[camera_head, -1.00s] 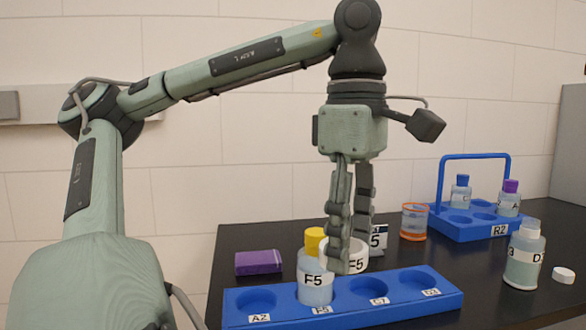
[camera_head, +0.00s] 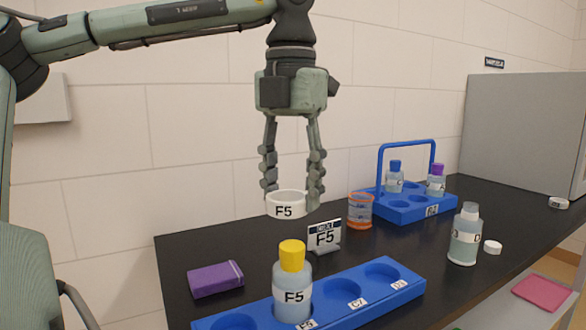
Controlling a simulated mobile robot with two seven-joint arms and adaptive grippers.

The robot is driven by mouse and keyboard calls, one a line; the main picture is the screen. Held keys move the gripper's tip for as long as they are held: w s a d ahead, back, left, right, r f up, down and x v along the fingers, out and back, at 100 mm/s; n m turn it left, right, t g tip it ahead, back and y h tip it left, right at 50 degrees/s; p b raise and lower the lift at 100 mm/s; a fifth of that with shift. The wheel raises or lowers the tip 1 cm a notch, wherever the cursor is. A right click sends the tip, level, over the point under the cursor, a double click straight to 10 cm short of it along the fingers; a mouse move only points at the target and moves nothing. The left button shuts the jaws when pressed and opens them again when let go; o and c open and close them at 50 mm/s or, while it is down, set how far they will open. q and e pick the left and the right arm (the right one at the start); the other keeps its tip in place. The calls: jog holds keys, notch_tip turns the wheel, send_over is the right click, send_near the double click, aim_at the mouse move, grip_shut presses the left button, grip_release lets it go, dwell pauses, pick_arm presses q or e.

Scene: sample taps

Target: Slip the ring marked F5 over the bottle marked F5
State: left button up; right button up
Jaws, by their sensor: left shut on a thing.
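The bottle marked F5 (camera_head: 292,295), with a yellow cap, stands upright in the F5 slot of the blue rack (camera_head: 372,297). The white ring marked F5 (camera_head: 286,205) is held in the air by my left gripper (camera_head: 290,192), which points down and is shut on it. The ring is above and behind the bottle in the picture, apart from it. A small sign reading F5 (camera_head: 324,237) stands on the table behind the rack. My right gripper is not in view.
A purple box (camera_head: 215,279) lies left of the rack. An orange-rimmed beaker (camera_head: 360,211) and a blue carrier (camera_head: 415,207) with capped bottles stand behind. A white-capped bottle (camera_head: 465,236) and a loose white cap (camera_head: 492,247) are at right on the black table (camera_head: 400,246).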

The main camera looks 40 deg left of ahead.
aim_at(295, 242)
pick_arm(q)
jog(key=shift+w+r+n, duration=0.2)
jog(key=shift+w+n, duration=0.2)
jog(key=shift+n, duration=0.4)
jog(key=shift+f, duration=2.15)
jog(key=shift+f+b, duration=0.4)
jog(key=shift+f, duration=0.3)
jog(key=shift+f+b, duration=0.35)
jog(key=shift+b, duration=0.15)
jog(key=shift+f, duration=0.4)
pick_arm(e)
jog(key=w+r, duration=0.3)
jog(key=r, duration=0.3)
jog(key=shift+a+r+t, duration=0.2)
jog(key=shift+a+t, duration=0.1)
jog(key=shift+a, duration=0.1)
